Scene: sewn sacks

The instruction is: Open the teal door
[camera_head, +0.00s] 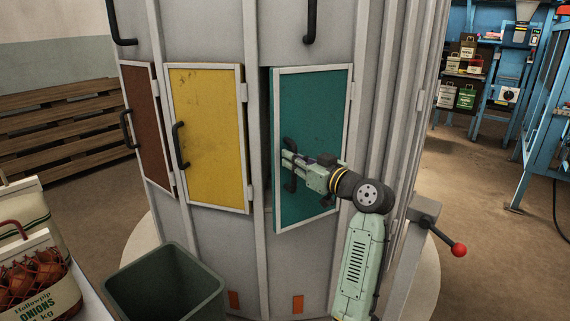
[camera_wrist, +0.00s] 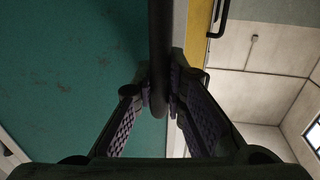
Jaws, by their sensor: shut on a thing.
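The teal door (camera_head: 316,115) is a framed panel on the round grey metal silo, at the right of a row of doors. Its left edge stands slightly out from the frame, with a dark gap there. My gripper (camera_head: 288,160) is at the door's dark handle (camera_head: 289,182), near that left edge. In the wrist view the gripper (camera_wrist: 163,95) has its ridged fingers closed on the handle bar (camera_wrist: 159,45), with the teal panel (camera_wrist: 70,65) to the left. The fingers partly hide the handle.
A yellow door (camera_head: 208,120) and a brown door (camera_head: 142,110) are to the left, both with dark handles. A grey-green bin (camera_head: 165,285) stands below. A red-knobbed lever (camera_head: 445,240) is at the right. Onion sacks (camera_head: 35,280) are at the lower left.

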